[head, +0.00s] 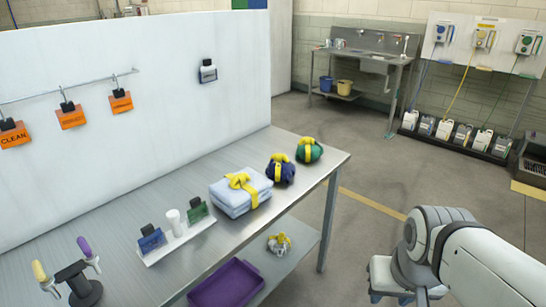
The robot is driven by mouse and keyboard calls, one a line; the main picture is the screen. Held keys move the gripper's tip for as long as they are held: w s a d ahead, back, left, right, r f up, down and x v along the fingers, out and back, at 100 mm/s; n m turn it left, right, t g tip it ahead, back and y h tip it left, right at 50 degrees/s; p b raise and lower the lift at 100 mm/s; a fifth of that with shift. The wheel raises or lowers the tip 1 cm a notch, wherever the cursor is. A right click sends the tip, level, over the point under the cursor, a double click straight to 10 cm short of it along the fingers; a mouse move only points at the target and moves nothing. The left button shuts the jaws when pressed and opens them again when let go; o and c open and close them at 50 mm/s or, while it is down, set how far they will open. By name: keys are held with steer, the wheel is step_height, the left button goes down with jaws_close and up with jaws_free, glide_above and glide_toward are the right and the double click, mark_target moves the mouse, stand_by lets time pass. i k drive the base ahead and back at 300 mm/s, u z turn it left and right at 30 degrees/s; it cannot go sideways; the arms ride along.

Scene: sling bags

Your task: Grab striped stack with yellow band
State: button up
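A folded stack of pale blue cloth (231,202) lies on the steel table, with a yellow band (240,182) knotted over its top. Stripes are hard to make out at this size. My gripper (392,298) is at the lower right, beyond the table's right edge and well apart from the stack. Its fingers are cut off or too small to read, so I cannot tell its opening. Nothing is seen held in it.
Dark blue (281,172) and green (309,151) bundles with yellow bands sit right of the stack. A white tray (165,250) with small holders lies to its left. A purple tray (228,286) is on the lower shelf. Floor (370,165) right of the table is clear.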

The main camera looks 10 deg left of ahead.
mark_target(241, 192)
steer(key=u, duration=0.15)
steer(key=i, duration=0.9)
steer(key=u, duration=0.5)
steer(key=k, duration=0.8)
steer(key=u, duration=0.2)
steer(key=i, duration=1.3)
steer(key=z, duration=0.05)
